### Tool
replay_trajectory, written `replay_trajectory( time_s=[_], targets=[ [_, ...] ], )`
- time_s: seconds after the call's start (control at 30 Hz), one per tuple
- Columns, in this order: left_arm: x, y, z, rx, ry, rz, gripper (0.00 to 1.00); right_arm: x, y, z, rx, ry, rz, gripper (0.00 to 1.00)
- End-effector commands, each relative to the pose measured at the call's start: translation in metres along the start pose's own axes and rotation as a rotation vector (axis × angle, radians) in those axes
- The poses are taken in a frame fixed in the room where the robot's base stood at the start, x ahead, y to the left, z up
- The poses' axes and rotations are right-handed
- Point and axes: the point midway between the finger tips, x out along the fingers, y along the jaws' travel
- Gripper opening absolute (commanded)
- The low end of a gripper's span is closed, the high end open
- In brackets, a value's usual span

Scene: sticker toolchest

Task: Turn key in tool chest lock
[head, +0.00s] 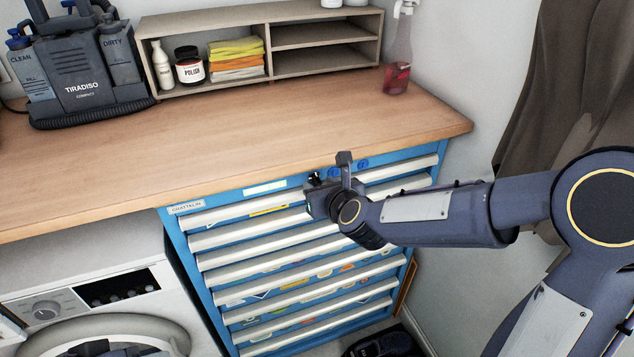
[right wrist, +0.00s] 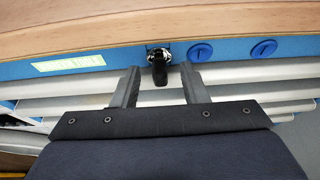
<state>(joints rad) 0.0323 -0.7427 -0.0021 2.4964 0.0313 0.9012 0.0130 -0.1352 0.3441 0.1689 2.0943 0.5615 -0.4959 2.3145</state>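The blue tool chest (head: 178,240) with pale drawer fronts stands under the wooden worktop. A black key (right wrist: 160,75) sits in the silver lock (right wrist: 159,54) on the chest's top blue strip, seen in the right wrist view. My right gripper (right wrist: 160,84) is open, with one finger on each side of the key and gaps visible between. In the head view my right gripper (head: 328,172) is at the chest's top edge and hides the lock; the key is hard to make out there. A dark shape at the bottom left may be my left gripper (head: 98,349); its fingers are unclear.
Two blue round caps (right wrist: 201,52) lie right of the lock. The worktop (head: 230,140) overhangs just above it. A washing machine (head: 90,270) stands left of the chest. A shelf (head: 290,45), a spray bottle (head: 397,75) and a cleaner machine (head: 80,75) stand at the back.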

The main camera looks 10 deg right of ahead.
Motion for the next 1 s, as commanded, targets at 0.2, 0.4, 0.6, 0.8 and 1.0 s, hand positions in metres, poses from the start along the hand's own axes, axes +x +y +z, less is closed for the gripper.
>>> replay_trajectory(
  time_s=[0.2, 0.4, 0.6, 0.8, 1.0],
  targets=[
    [0.000, 0.000, 0.000, 0.000, 0.000, 0.000, 0.36, 0.000, 0.000, 0.000, 0.000, 0.000, 0.000, 0.12],
    [-0.001, 0.000, 0.000, 0.000, 0.000, 0.000, 0.36, 0.000, 0.000, 0.000, -0.003, 0.000, -0.001, 0.00],
    [-0.009, 0.004, -0.004, 0.000, 0.000, 0.000, 0.36, -0.001, 0.002, 0.003, -0.094, 0.001, -0.035, 0.00],
    [-0.013, 0.006, -0.007, 0.000, 0.000, 0.000, 0.36, 0.000, 0.004, 0.001, -0.248, -0.001, -0.100, 0.00],
    [-0.013, 0.006, -0.006, 0.000, 0.000, 0.000, 0.36, 0.000, 0.003, 0.001, -0.280, -0.002, -0.115, 0.00]
  ],
)
